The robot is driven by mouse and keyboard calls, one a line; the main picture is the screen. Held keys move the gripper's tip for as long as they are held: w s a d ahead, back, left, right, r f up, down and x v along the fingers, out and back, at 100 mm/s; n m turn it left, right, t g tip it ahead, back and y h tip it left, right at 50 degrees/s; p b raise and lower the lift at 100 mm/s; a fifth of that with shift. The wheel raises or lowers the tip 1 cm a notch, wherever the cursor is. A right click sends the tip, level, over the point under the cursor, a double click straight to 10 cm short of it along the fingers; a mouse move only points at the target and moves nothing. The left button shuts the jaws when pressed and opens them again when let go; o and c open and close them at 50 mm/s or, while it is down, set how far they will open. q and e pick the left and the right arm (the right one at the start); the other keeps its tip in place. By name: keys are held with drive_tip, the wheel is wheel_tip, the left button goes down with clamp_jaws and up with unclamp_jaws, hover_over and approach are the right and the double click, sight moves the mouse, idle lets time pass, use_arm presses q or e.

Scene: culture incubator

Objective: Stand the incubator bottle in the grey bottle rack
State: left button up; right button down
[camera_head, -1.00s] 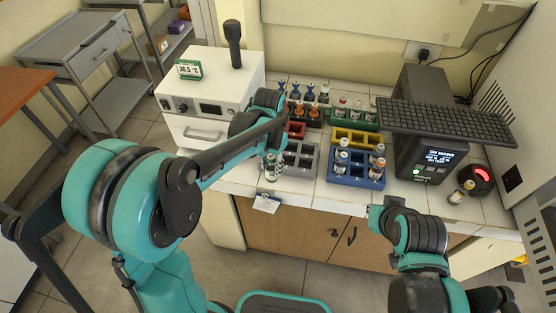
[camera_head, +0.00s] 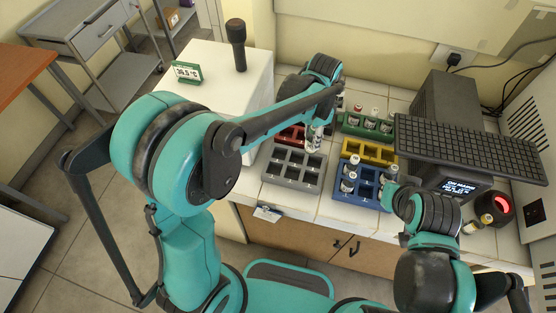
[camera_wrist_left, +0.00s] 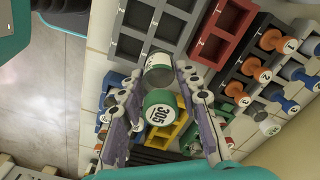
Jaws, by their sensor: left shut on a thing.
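My left gripper (camera_wrist_left: 160,88) is shut on a bottle with a green-ringed white cap marked 305 (camera_wrist_left: 160,107). In the head view the held bottle (camera_head: 314,138) appears at the back right corner of the grey bottle rack (camera_head: 291,178); whether it is above the rack or touching it is hard to tell. The rack's visible compartments look empty, and it also shows at the top of the left wrist view (camera_wrist_left: 148,17). The left arm's forearm hides part of the left gripper in the head view. My right gripper (camera_head: 388,190) is beside the blue rack, its fingers unclear.
A blue rack (camera_head: 342,192) with bottles and a yellow rack (camera_head: 368,152) stand to the right. A red rack (camera_head: 291,135) and a green rack (camera_head: 364,128) are behind. A white incubator (camera_head: 225,88) stands left; a dark device (camera_head: 440,150) stands right.

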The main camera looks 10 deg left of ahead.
use_arm(q)
drive_tip(key=shift+s+a+f+b, duration=0.7)
drive_tip(key=shift+s+a+f, duration=0.2)
drive_tip(key=shift+a+f, duration=0.85)
drive_tip(key=shift+s+a+f+b, duration=0.65)
drive_tip(key=shift+s+a+f, duration=0.25)
drive_tip(key=shift+a+f, duration=0.85)
drive_tip(key=shift+s+a+f+b, duration=0.7)
drive_tip(key=shift+s+a+f, duration=0.2)
drive_tip(key=shift+a+f, duration=0.85)
drive_tip(key=shift+d+f, duration=0.1)
drive_tip(key=shift+f, duration=0.15)
drive_tip(key=o, duration=1.2)
drive_tip(key=shift+c, duration=0.2)
